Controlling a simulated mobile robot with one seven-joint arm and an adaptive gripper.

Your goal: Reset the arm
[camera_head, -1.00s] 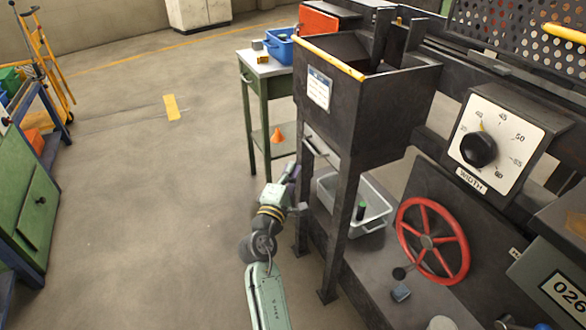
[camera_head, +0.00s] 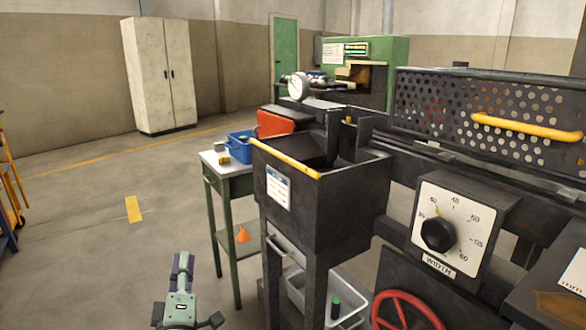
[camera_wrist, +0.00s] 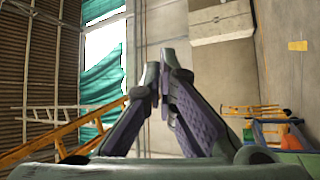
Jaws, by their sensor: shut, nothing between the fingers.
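My gripper (camera_head: 181,262) shows low in the head view, at the end of my pale green arm, with its purple fingers pointing up. It is over the open floor, to the left of the green side table and clear of the machine. In the wrist view the two fingers of my gripper (camera_wrist: 160,82) come together at their tips, with nothing between them. Most of my arm is below the head view's lower edge.
To the right stand the dark machine with its hopper (camera_head: 325,205), width dial (camera_head: 438,234) and red handwheel (camera_head: 405,312). A green side table (camera_head: 233,185) carries a blue bin (camera_head: 240,150). A white cabinet (camera_head: 160,75) stands behind.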

